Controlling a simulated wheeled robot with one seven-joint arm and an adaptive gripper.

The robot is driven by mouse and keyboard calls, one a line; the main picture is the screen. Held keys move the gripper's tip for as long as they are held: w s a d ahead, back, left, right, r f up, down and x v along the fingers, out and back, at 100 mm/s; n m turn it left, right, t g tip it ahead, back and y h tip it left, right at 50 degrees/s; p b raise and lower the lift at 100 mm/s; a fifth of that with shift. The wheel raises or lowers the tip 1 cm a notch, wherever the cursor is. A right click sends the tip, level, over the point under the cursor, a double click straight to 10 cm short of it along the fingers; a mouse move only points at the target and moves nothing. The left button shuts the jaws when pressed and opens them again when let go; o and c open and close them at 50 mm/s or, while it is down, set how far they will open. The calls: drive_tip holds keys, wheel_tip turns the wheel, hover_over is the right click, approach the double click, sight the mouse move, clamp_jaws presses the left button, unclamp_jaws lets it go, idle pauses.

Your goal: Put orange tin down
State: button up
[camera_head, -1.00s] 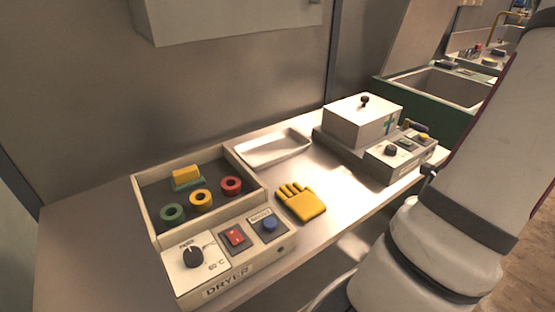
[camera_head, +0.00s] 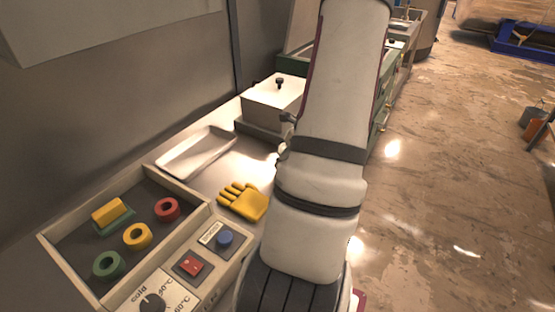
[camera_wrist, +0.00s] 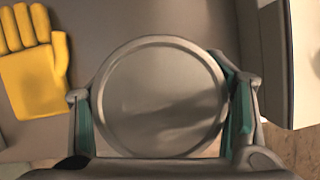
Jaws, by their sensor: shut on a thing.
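A round tin (camera_wrist: 160,97) shows end-on in the wrist view, with a dull grey metal face. None of its side shows, so I cannot see any orange on it. My gripper (camera_wrist: 158,84) has one green-padded finger on each side of the tin and is shut on it. In the head view my arm hides both gripper and tin. The glove also shows there (camera_head: 243,202), left of my arm.
An empty white tray (camera_head: 196,153) lies behind the glove. A white box with a black knob (camera_head: 273,100) stands farther back. Open floor (camera_head: 450,180) lies to the right.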

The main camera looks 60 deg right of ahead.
drive_tip(key=w, duration=0.1)
drive_tip(key=w+d, duration=0.1)
drive_tip(key=w, duration=0.2)
drive_tip(key=shift+d+f, duration=0.2)
drive_tip(key=shift+f, duration=0.05)
wheel_tip(320, 180, down, 4)
drive_tip(key=shift+r, duration=0.25)
drive_tip(key=o, duration=1.2)
drive_tip(key=shift+o, duration=0.2)
drive_tip(key=p+v, duration=0.1)
drive_tip(key=v, duration=1.1)
drive_tip(key=shift+w+r, duration=0.1)
